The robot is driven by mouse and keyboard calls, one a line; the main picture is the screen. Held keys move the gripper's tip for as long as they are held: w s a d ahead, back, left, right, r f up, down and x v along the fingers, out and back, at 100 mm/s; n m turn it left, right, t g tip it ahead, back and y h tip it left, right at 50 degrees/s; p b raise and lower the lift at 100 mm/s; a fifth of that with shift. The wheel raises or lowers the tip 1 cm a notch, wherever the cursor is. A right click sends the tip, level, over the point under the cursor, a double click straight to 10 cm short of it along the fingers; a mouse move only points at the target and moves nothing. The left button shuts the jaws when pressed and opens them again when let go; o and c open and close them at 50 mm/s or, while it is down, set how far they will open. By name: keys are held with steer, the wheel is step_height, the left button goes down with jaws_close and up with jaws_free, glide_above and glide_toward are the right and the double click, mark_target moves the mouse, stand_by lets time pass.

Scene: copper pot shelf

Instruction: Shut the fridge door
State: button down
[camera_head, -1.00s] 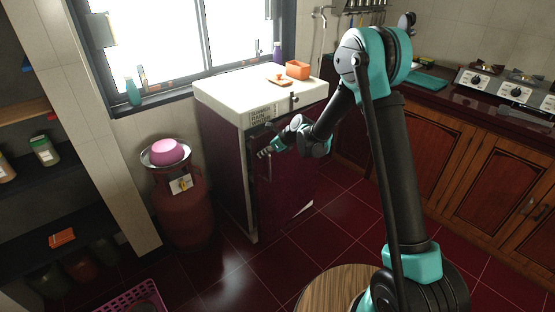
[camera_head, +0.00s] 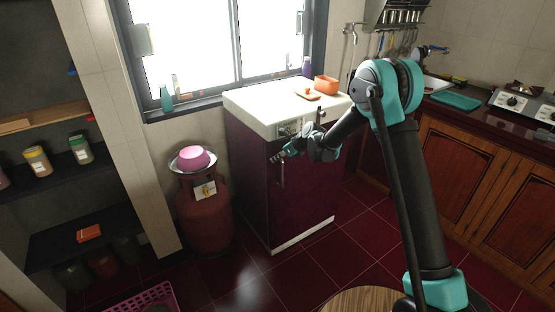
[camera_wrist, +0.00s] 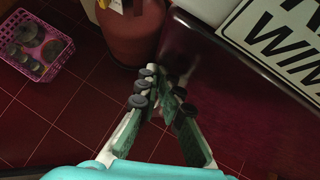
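The fridge (camera_head: 255,170) is a low maroon cabinet with a white top, below the window. Its maroon door (camera_head: 310,195) faces front and looks flush or nearly flush with the body; a small gap cannot be ruled out. A vertical handle (camera_head: 281,173) is near the door's left edge. My gripper (camera_head: 277,157) is at the upper left of the door, close to the handle; contact cannot be told. In the wrist view my gripper (camera_wrist: 161,92) has its fingers apart, with nothing seen between them. The maroon fridge surface (camera_wrist: 215,65) is just beyond the fingertips.
A red gas cylinder (camera_head: 205,215) with a pink bowl (camera_head: 194,159) stands left of the fridge. A pink basket (camera_wrist: 35,42) is on the floor. An orange box (camera_head: 326,84) sits on the fridge. A round wooden top (camera_head: 365,300) is in front. Wooden cabinets (camera_head: 475,170) are right.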

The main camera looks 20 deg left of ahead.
steer(key=shift+w+a+r, duration=0.1)
steer(key=shift+a+r, duration=0.15)
steer(key=shift+a, duration=0.35)
steer(key=d+f+v, duration=0.1)
steer(key=v, duration=1)
steer(key=s+d+r+n+t+h, duration=0.15)
steer(key=s+d+n, duration=0.4)
steer(key=d, duration=0.65)
steer(key=s+d+r+n+h, duration=0.2)
steer(key=s+d+n, duration=0.3)
steer(key=d, duration=0.7)
steer(key=s+d+f+n+h, duration=0.2)
steer(key=s+d+n, duration=0.3)
steer(key=s+d, duration=0.5)
steer(key=s+d+f+n+h, duration=0.3)
steer(key=s+d+n, duration=0.2)
steer(key=s+d, duration=0.5)
steer(key=s, duration=0.2)
steer(key=shift+s+f+n, duration=0.3)
steer(key=shift+f+n, duration=0.05)
